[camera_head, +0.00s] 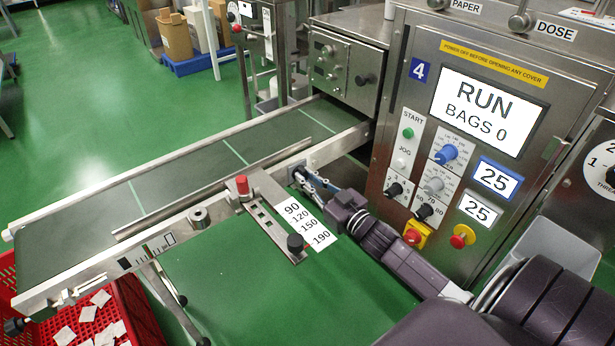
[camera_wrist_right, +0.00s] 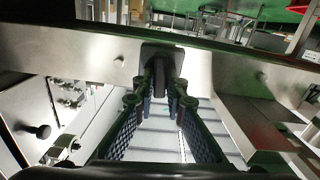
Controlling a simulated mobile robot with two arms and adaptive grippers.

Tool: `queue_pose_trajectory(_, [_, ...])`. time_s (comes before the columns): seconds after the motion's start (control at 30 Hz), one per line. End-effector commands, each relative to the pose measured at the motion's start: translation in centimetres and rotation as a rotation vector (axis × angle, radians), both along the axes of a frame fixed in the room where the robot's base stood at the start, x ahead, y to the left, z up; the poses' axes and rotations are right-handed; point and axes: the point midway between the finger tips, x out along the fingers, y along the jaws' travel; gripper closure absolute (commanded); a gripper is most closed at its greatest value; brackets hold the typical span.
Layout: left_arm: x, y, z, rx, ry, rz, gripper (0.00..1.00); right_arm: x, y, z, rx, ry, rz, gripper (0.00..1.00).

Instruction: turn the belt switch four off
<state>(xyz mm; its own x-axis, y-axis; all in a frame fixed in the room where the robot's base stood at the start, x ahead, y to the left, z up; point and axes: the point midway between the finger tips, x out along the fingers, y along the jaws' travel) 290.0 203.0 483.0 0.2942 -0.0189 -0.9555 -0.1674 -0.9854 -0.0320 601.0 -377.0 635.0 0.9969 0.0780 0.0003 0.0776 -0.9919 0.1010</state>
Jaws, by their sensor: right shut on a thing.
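The belt switch (camera_wrist_right: 159,78) of machine four is a dark knob on a dark square plate, fixed to the side rail of the conveyor. In the head view the right gripper hides most of it; its plate (camera_head: 291,174) shows at the rail. My right gripper (camera_head: 306,180) reaches in from the lower right, low beside the rail. In the right wrist view its two fingers (camera_wrist_right: 160,98) stand on both sides of the knob and are shut on it. I cannot tell which position the knob points to. My left gripper is not in view.
Machine four (camera_head: 480,110) stands right of the belt (camera_head: 190,180), its screen reading RUN, BAGS 0. A slotted guide with a red knob (camera_head: 242,186) and a black knob (camera_head: 296,243) sticks out left of my right gripper. A red crate (camera_head: 140,310) with teabags stands lower left.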

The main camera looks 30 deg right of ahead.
Motion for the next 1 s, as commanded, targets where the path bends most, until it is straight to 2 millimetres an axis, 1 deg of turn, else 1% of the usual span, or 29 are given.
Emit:
queue_pose_trajectory(0.3, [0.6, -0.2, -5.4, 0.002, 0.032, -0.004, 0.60, 0.0, 0.2, 0.1, -0.261, -0.018, 0.000, 1.00])
queue_pose_trajectory(0.5, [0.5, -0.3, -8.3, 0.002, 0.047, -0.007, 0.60, 0.0, 0.2, 0.0, -0.452, -0.033, 0.000, 1.00])
queue_pose_trajectory(0.73, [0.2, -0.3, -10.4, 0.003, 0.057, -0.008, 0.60, 0.0, 0.4, -0.1, -0.671, -0.051, 0.001, 1.00])
queue_pose_trajectory(1.0, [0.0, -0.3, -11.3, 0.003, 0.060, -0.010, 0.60, 0.0, 0.4, -0.3, -0.927, -0.072, 0.001, 1.00])
